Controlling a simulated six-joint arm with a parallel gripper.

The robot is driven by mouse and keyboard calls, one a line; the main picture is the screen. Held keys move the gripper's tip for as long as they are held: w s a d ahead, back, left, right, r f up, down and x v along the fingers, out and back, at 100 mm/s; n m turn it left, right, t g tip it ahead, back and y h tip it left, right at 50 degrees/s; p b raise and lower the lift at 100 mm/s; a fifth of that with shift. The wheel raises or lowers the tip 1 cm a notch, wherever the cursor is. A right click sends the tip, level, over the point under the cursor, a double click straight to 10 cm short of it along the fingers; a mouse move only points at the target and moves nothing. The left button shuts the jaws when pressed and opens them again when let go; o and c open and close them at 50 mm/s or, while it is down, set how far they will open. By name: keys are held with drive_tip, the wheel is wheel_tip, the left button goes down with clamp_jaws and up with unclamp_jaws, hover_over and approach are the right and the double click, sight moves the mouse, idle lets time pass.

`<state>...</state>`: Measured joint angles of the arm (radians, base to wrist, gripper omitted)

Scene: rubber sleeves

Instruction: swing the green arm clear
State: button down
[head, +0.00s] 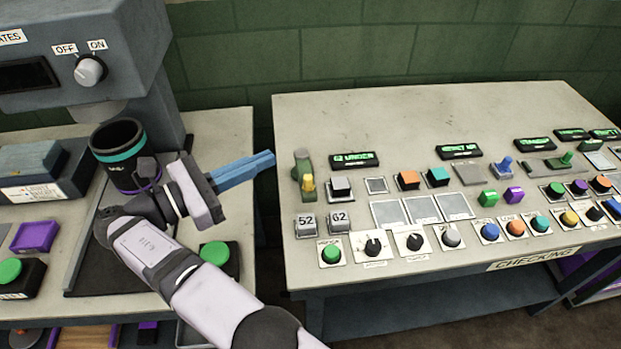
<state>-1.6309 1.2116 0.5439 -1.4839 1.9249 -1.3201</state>
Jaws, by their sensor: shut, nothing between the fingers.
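A dull green upright arm-like piece (302,160) stands at the left end of the checking table, with a yellow block (308,184) at its lower right. I take it for the green arm; its pivot is too small to make out. My gripper (272,158) has long blue fingers, shut and empty, pointing right over the gap between the tables. The fingertips are a short way left of the green piece and look apart from it. Another small green lever (567,158) sits on a grey base at the table's right side.
The checking table (430,110) carries several knobs, coloured buttons, cubes and black green-lit displays (354,159); its back is clear. On the left table, a black cup (118,145) with a teal band stands beneath a grey machine (75,45), behind my arm. A green button (215,252) is near my forearm.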

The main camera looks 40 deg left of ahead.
wheel_tip(320, 180, up, 3)
drive_tip(key=s+d+n+t+y+p, duration=0.1)
drive_tip(key=s+n+t+p, duration=0.1)
drive_tip(key=n+p, duration=0.2)
drive_tip(key=d+f+n+y, duration=0.2)
drive_tip(key=d+f+n, duration=0.1)
drive_tip(key=n, duration=0.3)
drive_tip(key=w+d+f+n+y, duration=0.1)
drive_tip(key=d+f+n+y, duration=0.1)
drive_tip(key=f+n, duration=0.4)
drive_tip(key=d+f+n+g+y, duration=0.1)
drive_tip(key=d+f+n, duration=0.3)
drive_tip(key=f+n, duration=0.1)
drive_tip(key=shift+w+d+f+n+y+p, duration=0.2)
drive_tip(key=shift+w+d+n+y+p, duration=0.15)
drive_tip(key=shift+n, duration=0.65)
drive_tip(key=shift+w, duration=0.2)
